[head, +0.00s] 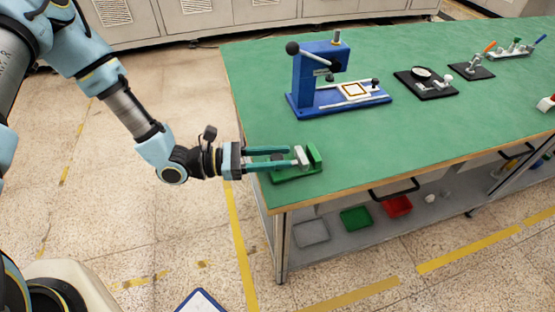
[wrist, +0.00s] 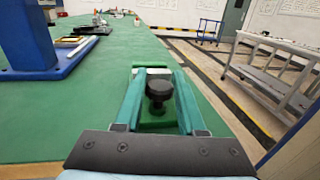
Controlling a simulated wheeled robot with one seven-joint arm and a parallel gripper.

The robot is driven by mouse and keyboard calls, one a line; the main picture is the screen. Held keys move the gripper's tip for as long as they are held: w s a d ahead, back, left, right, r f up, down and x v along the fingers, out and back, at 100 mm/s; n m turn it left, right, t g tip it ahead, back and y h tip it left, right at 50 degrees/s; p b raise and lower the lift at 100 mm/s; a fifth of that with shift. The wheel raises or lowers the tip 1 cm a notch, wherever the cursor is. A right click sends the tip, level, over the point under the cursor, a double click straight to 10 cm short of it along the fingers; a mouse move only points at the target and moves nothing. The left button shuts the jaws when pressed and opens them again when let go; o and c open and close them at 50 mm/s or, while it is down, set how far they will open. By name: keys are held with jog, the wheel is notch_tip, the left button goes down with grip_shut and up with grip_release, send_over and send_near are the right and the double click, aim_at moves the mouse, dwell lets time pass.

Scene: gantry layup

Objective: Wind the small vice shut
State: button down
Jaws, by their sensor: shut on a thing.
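The small green vice (head: 315,156) sits on the green bench top at the near left corner, with a pale grey jaw piece (head: 302,156) beside its green upright block. In the wrist view the vice (wrist: 155,122) lies beneath and between my fingers. A black round knob (wrist: 159,88) on the vice stands between the fingers. My gripper (head: 285,157) reaches in level from the left, its two teal fingers over the vice. In the wrist view my gripper (wrist: 159,76) is shut on the black knob. The exact finger contact and the jaw gap are hard to see.
A blue press (head: 321,80) with a lever stands behind the vice. Black fixture plates (head: 427,86) and other small tools lie farther right. The bench's front edge (head: 330,193) is close to the vice. Green bench top between vice and press is clear.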

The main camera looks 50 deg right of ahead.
jog(key=m+g+y+b, duration=0.1)
jog(key=m+y, duration=0.1)
jog(key=m+g+y+b, duration=0.1)
jog(key=g+y, duration=0.1)
jog(key=shift+w+d+f+m+y, duration=0.1)
jog(key=shift+f+m+y, duration=0.05)
jog(key=shift+m+y, duration=0.2)
jog(key=m+y+b, duration=0.1)
jog(key=m+y, duration=0.1)
jog(key=m+g+y+b, duration=0.1)
jog(key=y, duration=0.2)
jog(key=shift+m+g+b, duration=0.3)
jog(key=shift+m+b, duration=0.05)
jog(key=shift+b, duration=0.05)
jog(key=m+y+b, duration=0.2)
jog(key=m+y, duration=0.1)
jog(key=y, duration=0.2)
jog(key=shift+y, duration=0.35)
jog(key=shift+m+t+y+b, duration=0.4)
jog(key=shift+m+y+b, duration=0.3)
jog(key=shift+m+y, duration=0.6)
jog(key=shift+r+y, duration=0.2)
jog(key=shift+y, duration=0.1)
jog(key=c, duration=0.5)
grip_release()
